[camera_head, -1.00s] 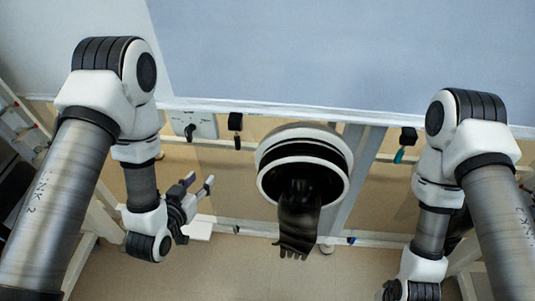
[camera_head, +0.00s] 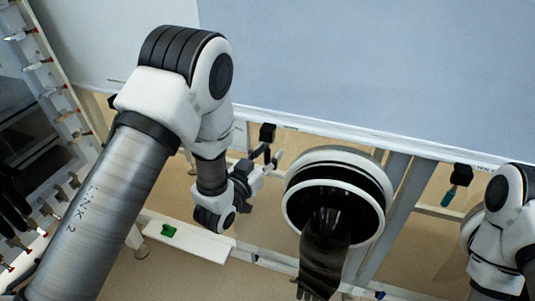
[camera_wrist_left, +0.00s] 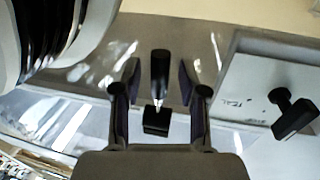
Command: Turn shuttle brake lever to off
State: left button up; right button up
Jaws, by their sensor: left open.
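A black lever (camera_head: 267,133) hangs from the white front rail of the glovebox, left of the round glove port. In the left wrist view a black handle (camera_wrist_left: 160,70) with a square black end block (camera_wrist_left: 156,121) lies between the two fingers. My left gripper (camera_head: 271,163) is open at this lever, with its fingers (camera_wrist_left: 157,85) on either side and gaps visible. Another black lever (camera_wrist_left: 293,114) sits on a pale labelled panel (camera_wrist_left: 262,82) at the right of the wrist view. I cannot read which lever is the brake. My right gripper is out of view.
The round glove port (camera_head: 333,200) with its hanging black glove (camera_head: 322,255) is close on the right of my left gripper. A white ledge (camera_head: 195,243) bears a green item (camera_head: 168,231). Another black fitting with a teal tip (camera_head: 448,198) hangs farther right.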

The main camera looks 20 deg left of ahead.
pick_arm(q)
grip_shut()
jog(key=shift+r, duration=0.1)
jog(key=shift+s+r+g+p, duration=0.15)
jog(key=shift+g+p, duration=0.15)
jog(key=shift+p, duration=0.5)
jog(key=s+g+p, duration=0.1)
jog(key=g+p, duration=0.2)
jog(key=p, duration=0.4)
jog(key=s+r+n+g+y+p, duration=0.1)
jog(key=g+p, duration=0.3)
jog(key=p, duration=0.4)
jog(key=s+r+g+p, duration=0.1)
jog(key=g+p, duration=0.3)
jog(key=p, duration=0.4)
jog(key=shift+s+a+r+n, duration=0.15)
jog(key=shift+s+n, duration=0.15)
jog(key=shift+s, duration=0.4)
